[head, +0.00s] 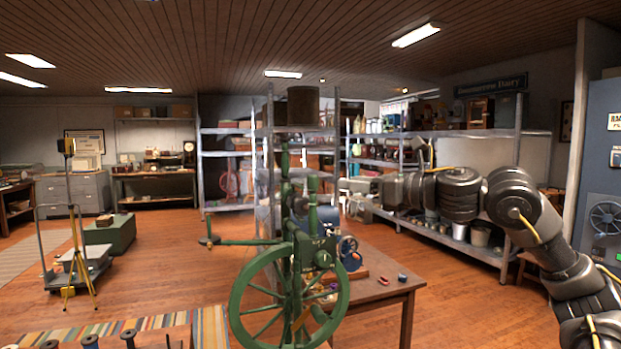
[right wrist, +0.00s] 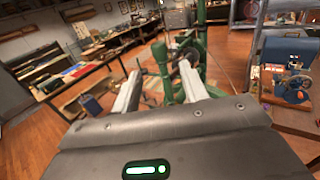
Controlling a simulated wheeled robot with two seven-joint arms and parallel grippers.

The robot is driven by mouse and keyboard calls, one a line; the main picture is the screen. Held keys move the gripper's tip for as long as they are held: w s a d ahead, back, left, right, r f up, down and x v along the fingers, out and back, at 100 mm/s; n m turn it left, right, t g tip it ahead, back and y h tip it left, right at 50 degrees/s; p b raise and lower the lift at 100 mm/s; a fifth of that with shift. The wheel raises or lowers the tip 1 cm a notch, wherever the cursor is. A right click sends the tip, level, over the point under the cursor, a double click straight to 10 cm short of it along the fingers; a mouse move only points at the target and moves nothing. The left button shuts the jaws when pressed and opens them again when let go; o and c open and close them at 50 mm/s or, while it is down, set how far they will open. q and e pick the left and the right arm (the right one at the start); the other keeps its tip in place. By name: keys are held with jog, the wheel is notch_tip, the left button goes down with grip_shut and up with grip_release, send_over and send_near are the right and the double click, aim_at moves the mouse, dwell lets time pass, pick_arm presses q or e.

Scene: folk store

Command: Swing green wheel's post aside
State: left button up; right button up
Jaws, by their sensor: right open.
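The green spinning wheel (head: 240,312) stands in the centre front of the head view, with green upright posts (head: 312,192) above its wheel rim. My right gripper (head: 346,187) reaches in from the right at the height of the posts, just right of them. In the right wrist view its two fingers (right wrist: 160,75) are spread wide. A green post with a rounded top (right wrist: 163,72) shows between them, and a taller green post (right wrist: 202,30) stands just right of it. I cannot tell whether either finger touches a post. My left gripper is out of view.
A wooden table (head: 385,292) with a blue machine (head: 318,228) and small items stands right behind the wheel. Metal shelving (head: 440,222) lines the right side.

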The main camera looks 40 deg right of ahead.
aim_at(316, 179)
jog(key=p+x, duration=0.2)
jog(key=x, duration=0.2)
jog(key=shift+w+a+r+p, duration=0.1)
jog(key=shift+a+r+p, duration=0.2)
jog(key=shift+p, duration=0.1)
jog(key=p+x, duration=0.3)
jog(key=x, duration=0.3)
jog(key=shift+w+d+f, duration=0.15)
jog(key=shift+w+f, duration=0.2)
jog(key=shift+w, duration=0.3)
jog(key=shift+s, duration=0.1)
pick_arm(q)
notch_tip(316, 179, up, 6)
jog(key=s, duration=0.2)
pick_arm(e)
grip_shut()
